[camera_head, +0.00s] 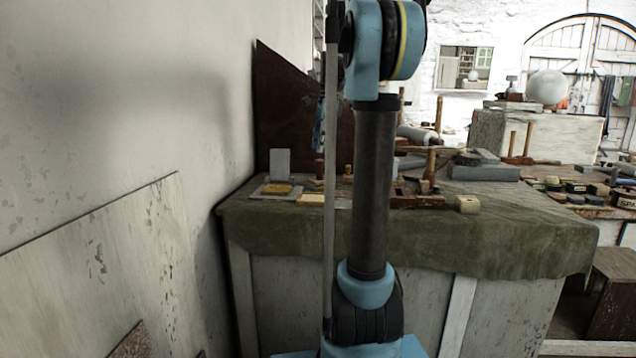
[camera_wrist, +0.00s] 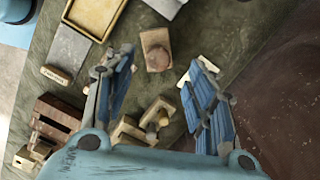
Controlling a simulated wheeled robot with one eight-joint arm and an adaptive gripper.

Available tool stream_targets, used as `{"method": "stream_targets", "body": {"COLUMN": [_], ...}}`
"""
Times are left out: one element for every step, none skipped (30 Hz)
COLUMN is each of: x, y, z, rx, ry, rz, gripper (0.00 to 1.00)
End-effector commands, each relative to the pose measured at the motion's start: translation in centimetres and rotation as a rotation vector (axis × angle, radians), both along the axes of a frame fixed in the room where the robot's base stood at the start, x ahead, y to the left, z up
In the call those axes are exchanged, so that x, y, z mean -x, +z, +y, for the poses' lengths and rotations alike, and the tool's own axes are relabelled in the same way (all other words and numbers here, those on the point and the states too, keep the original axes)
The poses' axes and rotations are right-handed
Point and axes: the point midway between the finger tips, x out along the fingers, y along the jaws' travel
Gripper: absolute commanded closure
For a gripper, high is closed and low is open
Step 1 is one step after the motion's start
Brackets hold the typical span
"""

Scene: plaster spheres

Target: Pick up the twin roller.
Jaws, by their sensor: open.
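I cannot tell for certain which piece is the twin roller. In the wrist view a small wooden block with a rounded brown top (camera_wrist: 156,48) lies on the green cloth, just beyond and between my fingertips. A second wooden piece with a round knob (camera_wrist: 157,116) shows lower down, between the fingers. My gripper (camera_wrist: 160,70) is open, its two blue fingers spread wide with nothing held between them. In the head view my gripper (camera_head: 318,132) is mostly hidden behind my arm, above the back left of the workbench.
A dark rusty panel (camera_head: 285,110) stands close behind the bench's left end, by the wall.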

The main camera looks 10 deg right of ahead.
Motion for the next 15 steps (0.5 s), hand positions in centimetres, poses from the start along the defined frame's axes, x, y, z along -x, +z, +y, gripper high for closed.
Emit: {"method": "stream_targets", "body": {"x": [0.0,0.0,0.0,0.0,0.0,0.0,0.0,0.1,0.1,0.1,0.1,0.0,0.0,0.0,0.0], "y": [-0.9,-1.3,-1.8,-2.2,-2.5,-2.8,-3.0,-3.2,-3.4,-3.5,-3.6,-3.9,-4.1,-4.4,-4.9], "z": [0.2,0.2,0.3,0.4,0.4,0.5,0.5,0.5,0.5,0.5,0.5,0.5,0.5,0.5,0.5], "rx": [0.000,0.000,0.000,0.000,0.000,0.000,0.000,0.000,0.000,0.000,0.000,0.000,0.000,0.000,0.000], "ry": [0.001,0.001,0.001,0.001,0.001,0.001,0.001,0.001,0.001,0.001,0.001,0.001,0.001,0.001,0.001], "rz": [0.000,0.000,0.000,0.000,0.000,0.000,0.000,0.000,0.000,0.000,0.000,0.000,0.000,0.000,0.000], "gripper": [0.49,0.49,0.49,0.49,0.49,0.49,0.49,0.49,0.49,0.49,0.49,0.49,0.49,0.49,0.49]}}
